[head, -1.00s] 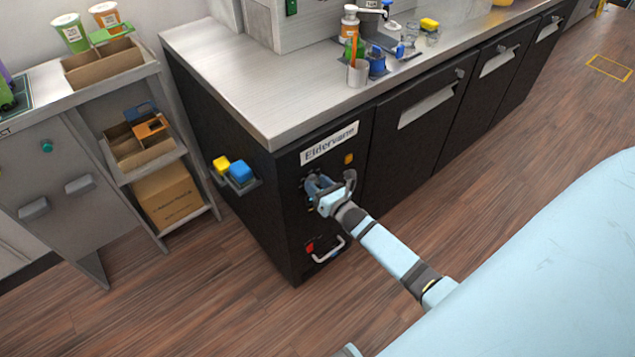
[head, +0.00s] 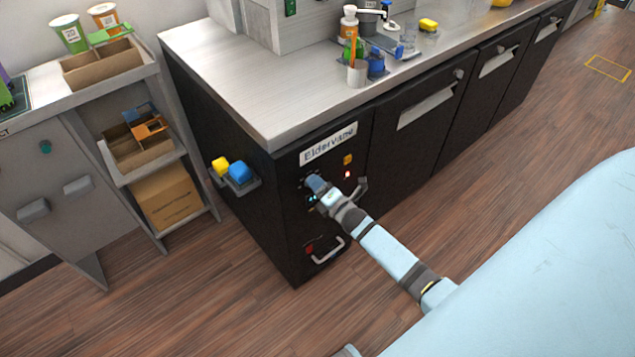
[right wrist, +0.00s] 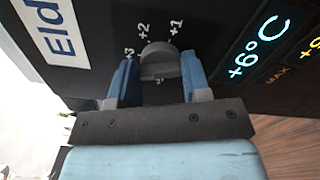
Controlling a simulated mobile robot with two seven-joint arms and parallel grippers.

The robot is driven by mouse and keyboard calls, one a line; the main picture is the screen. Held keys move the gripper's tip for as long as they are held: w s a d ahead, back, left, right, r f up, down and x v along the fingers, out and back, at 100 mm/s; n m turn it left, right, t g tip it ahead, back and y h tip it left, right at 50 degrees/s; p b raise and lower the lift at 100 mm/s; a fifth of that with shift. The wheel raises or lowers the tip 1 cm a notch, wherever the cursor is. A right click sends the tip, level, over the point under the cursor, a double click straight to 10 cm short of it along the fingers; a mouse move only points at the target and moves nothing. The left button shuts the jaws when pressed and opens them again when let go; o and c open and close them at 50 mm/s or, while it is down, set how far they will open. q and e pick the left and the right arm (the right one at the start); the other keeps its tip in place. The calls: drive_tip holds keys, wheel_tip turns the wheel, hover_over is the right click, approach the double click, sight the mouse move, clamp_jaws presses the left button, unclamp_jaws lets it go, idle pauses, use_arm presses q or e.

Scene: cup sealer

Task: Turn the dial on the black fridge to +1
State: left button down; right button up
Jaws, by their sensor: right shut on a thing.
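The black fridge (head: 295,225) is the near end of the counter, under a white "Eldervane" label (head: 328,144). My right gripper (head: 317,186) is at its front panel. In the right wrist view, the dark round dial (right wrist: 159,62) sits between the two blue fingers of the right gripper (right wrist: 160,78), which is shut on it. The marks +1, +2 and +3 show around the dial's upper side; the lower marks are mostly hidden. I cannot clearly tell which mark the dial points to. A lit display (right wrist: 258,47) reads +6°C. My left gripper is not in view.
A handle (head: 328,250) is low on the panel, and a red light (head: 347,174) shows right of my gripper. A holder with yellow and blue blocks (head: 238,174) sticks out from the side. A shelf (head: 190,160) stands left. The floor in front is clear.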

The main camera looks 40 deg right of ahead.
drive_tip(key=m, duration=0.8)
drive_tip(key=m+p, duration=0.1)
drive_tip(key=m, duration=0.7)
drive_tip(key=m+p, duration=0.1)
drive_tip(key=m, duration=0.7)
drive_tip(key=shift+a+f, duration=0.15)
drive_tip(key=shift+f, duration=0.1)
drive_tip(key=shift+m, duration=0.3)
drive_tip(key=o, duration=0.9)
drive_tip(key=s, duration=0.9)
drive_tip(key=s+d, duration=0.1)
drive_tip(key=s, duration=0.4)
drive_tip(key=shift+r, duration=0.1)
